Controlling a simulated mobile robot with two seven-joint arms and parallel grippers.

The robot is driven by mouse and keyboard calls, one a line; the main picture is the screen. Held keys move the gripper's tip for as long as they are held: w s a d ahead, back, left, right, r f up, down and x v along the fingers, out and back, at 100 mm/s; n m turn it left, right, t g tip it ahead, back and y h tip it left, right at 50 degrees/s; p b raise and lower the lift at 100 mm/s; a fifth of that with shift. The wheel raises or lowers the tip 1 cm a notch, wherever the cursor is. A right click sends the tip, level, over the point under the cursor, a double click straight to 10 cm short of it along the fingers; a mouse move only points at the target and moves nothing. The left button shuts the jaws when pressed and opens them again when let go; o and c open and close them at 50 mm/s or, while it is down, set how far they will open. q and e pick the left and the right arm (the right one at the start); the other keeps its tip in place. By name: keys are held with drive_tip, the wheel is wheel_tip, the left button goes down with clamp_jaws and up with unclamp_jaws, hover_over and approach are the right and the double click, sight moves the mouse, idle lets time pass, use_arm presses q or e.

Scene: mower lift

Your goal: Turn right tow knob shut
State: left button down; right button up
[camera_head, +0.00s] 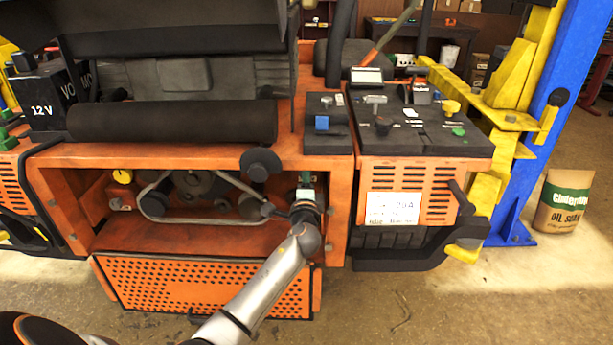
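An orange mower stands with its lower bay (190,236) open towards me. My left gripper (306,184) reaches into the right end of this bay, with its arm coming up from the lower left. A small dark green part shows at the fingertips; I cannot tell whether it is the right tow knob or part of the gripper. No right tow knob shows clearly, and the gripper covers that spot. Whether the fingers are open or shut is too small to tell. A yellow knob (122,176) sits at the bay's left end. My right gripper is not in view.
A belt (205,219) runs round pulleys in the bay's middle. An orange perforated panel (200,285) hangs below. The control panel (420,125) is at upper right, beside a blue lift post (550,110). A sack (562,200) stands on the floor at right.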

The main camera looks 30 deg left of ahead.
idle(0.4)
use_arm(q)
drive_tip(key=shift+c, duration=2.2)
unclamp_jaws()
drive_tip(key=v, duration=1.2)
drive_tip(key=shift+s, duration=0.3)
